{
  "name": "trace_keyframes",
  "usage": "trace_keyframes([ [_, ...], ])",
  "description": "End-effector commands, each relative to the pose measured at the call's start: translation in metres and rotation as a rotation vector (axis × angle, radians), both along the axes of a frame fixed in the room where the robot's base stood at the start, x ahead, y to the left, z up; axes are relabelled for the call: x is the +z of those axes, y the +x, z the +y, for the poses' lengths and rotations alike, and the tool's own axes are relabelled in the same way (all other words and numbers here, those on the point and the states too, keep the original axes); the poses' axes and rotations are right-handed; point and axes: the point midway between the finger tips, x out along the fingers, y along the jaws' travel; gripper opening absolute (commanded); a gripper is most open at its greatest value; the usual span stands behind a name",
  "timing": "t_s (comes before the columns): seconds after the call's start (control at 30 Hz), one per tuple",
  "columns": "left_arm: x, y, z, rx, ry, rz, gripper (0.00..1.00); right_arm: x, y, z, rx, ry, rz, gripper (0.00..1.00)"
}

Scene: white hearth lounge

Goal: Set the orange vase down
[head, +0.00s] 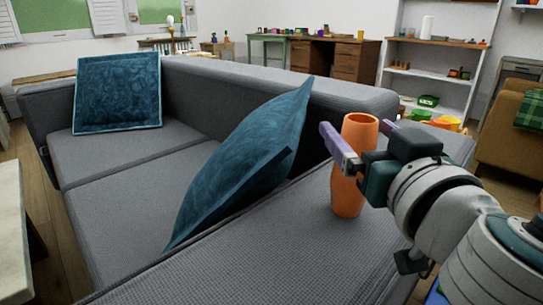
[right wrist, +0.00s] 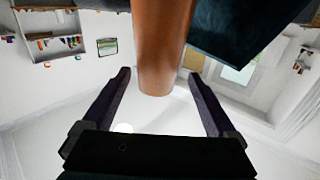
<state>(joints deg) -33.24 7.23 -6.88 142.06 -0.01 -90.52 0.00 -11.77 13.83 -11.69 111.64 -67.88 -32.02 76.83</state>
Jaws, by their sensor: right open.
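The orange vase (head: 348,195) stands upright on the grey sofa's near right section (head: 290,245), its base appearing to rest on the fabric. My right gripper (head: 357,127) is open, with one purple finger on each side of the vase's upper part. In the right wrist view the vase (right wrist: 163,45) passes between the two spread fingers (right wrist: 156,75), with gaps on both sides. Part of the vase's middle is hidden behind the gripper in the head view. My left gripper is not in view.
A blue cushion (head: 245,160) leans on the sofa just left of the vase, and another (head: 118,92) sits at the far left. The sofa backrest (head: 260,88) runs behind. A brown armchair (head: 505,125) stands at the right. The near sofa surface is clear.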

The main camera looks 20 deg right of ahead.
Motion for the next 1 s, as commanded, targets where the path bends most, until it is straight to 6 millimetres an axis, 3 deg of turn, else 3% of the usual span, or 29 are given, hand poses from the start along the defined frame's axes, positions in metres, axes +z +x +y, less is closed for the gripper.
trace_keyframes([
  [0.3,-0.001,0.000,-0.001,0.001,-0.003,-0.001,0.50,-0.004,0.041,-0.016,-0.001,-0.001,-0.001,0.93],
  [0.6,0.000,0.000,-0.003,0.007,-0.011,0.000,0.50,-0.005,0.046,-0.017,-0.001,0.000,0.001,0.93],
  [1.0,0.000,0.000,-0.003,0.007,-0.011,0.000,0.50,-0.005,0.045,-0.017,-0.001,0.000,0.001,0.48],
])
